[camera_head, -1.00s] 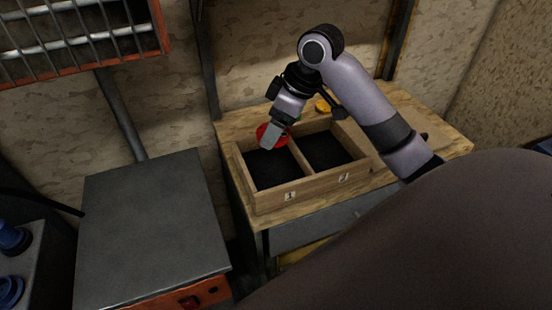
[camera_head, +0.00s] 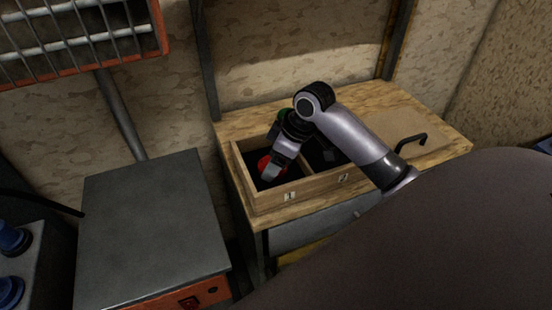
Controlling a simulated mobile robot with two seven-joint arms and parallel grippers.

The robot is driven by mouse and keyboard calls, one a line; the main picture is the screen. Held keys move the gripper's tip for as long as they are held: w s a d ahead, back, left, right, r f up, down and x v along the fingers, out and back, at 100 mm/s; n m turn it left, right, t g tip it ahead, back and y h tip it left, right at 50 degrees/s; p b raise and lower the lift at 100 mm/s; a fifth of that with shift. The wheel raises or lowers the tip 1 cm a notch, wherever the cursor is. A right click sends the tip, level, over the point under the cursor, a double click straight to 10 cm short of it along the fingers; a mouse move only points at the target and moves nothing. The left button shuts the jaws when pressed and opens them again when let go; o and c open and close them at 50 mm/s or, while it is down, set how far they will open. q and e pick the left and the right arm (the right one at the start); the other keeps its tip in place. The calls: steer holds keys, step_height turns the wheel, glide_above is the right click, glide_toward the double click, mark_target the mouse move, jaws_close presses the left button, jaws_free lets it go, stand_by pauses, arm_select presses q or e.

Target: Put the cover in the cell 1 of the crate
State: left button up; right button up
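The wooden crate (camera_head: 262,201) stands on the wooden bench and has two dark-lined cells. Cell 1, on the left, carries a "1" label (camera_head: 289,197), and cell 2, on the right, carries a "2" label (camera_head: 343,178). The red cover (camera_head: 264,163) is down inside cell 1, partly hidden behind my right gripper (camera_head: 271,170). My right gripper reaches into cell 1 and appears shut on the cover; its fingertips are small and partly covered. Whether the cover touches the cell floor cannot be told. My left gripper is not in view.
A green object (camera_head: 283,113) is partly hidden behind my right arm at the crate's back. A black handle-shaped object (camera_head: 411,139) is on the bench (camera_head: 445,141) at right. A grey-topped cabinet (camera_head: 150,225) stands left of the bench.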

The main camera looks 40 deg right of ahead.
steer(key=o, duration=1.2)
steer(key=shift+f, duration=0.1)
steer(key=v, duration=1.2)
steer(key=shift+r, duration=0.2)
steer(key=shift+w, duration=0.1)
